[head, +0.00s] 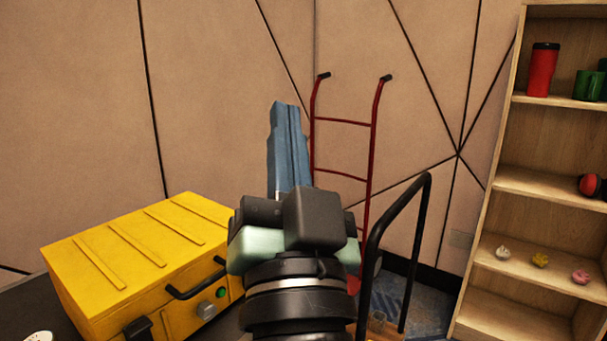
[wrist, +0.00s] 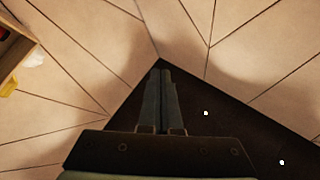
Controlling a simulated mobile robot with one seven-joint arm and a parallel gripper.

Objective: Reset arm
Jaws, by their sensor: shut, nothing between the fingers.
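My gripper (head: 287,112) is raised in the middle of the head view, with its blue-grey fingers pointing up. The fingers lie together with nothing between them. In the wrist view my gripper (wrist: 161,68) also shows shut and empty, seen against the pale panelled walls and a dark area. It touches nothing that I can see. My wrist hides part of what stands behind it in the head view.
A yellow case (head: 140,255) with a black handle stands at the left. A red hand truck (head: 372,145) and a black rail (head: 425,215) stand behind and right of my arm. A wooden shelf (head: 550,178) with a red tumbler (head: 542,70) is at the right.

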